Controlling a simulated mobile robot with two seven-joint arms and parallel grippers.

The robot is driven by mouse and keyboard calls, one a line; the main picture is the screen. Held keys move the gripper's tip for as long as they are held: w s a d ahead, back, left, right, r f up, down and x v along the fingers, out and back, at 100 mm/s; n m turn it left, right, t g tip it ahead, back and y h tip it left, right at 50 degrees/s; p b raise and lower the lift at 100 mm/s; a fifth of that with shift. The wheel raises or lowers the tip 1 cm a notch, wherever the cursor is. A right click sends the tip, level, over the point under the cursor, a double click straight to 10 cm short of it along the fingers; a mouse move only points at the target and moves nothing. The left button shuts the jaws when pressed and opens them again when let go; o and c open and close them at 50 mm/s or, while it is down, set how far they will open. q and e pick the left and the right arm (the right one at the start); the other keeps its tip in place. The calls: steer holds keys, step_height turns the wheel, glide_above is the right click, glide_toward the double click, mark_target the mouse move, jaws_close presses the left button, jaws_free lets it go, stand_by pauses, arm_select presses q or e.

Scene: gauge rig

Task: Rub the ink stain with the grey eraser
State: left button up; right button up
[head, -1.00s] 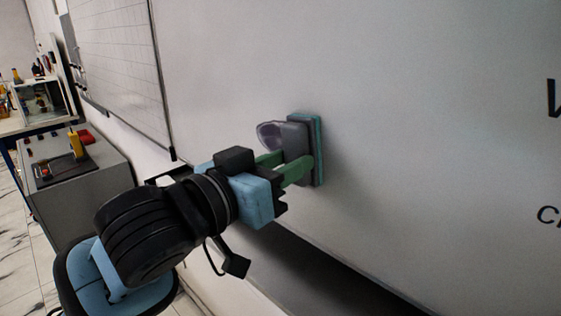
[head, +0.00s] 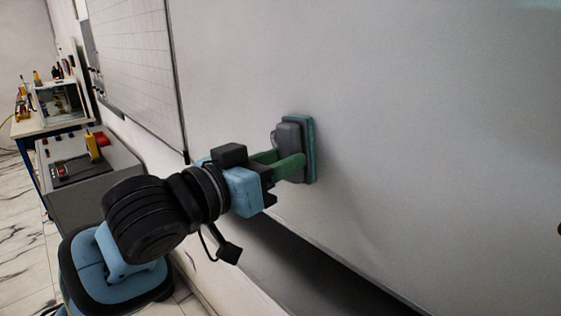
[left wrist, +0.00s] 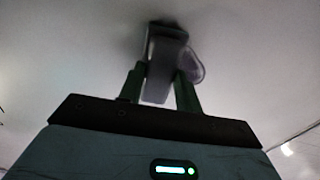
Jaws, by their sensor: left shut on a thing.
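The grey eraser (head: 290,138) has a teal pad and is pressed flat or nearly flat to the whiteboard (head: 420,130). My left gripper (head: 286,161), with green fingers, is shut on its grey body. The ink stain (head: 274,139) is a faint purple-grey patch. Only a thin sliver of it shows at the eraser's left edge in the head view; the rest is hidden. In the left wrist view the eraser (left wrist: 165,52) sits between the fingers, and the stain (left wrist: 196,68) shows to its right. My right gripper is not in view.
A gridded board (head: 135,75) hangs on the wall at left. A grey cabinet (head: 90,180) with a yellow-handled item on top and a workbench (head: 38,124) stand at the far left. The whiteboard right of the eraser is bare.

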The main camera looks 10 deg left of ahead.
arm_select(q)
steer(key=shift+w+a, duration=0.6)
steer(key=shift+a, duration=0.2)
steer(key=shift+w+a, duration=0.55)
steer(key=shift+a, duration=0.2)
steer(key=shift+w+a, duration=1.2)
steer(key=shift+a, duration=0.2)
steer(key=shift+r, duration=0.35)
steer(key=shift+s+d, duration=1.2)
steer(key=shift+d, duration=0.3)
steer(key=shift+d, duration=0.1)
steer(key=shift+s+d, duration=1.1)
steer(key=shift+d, duration=0.3)
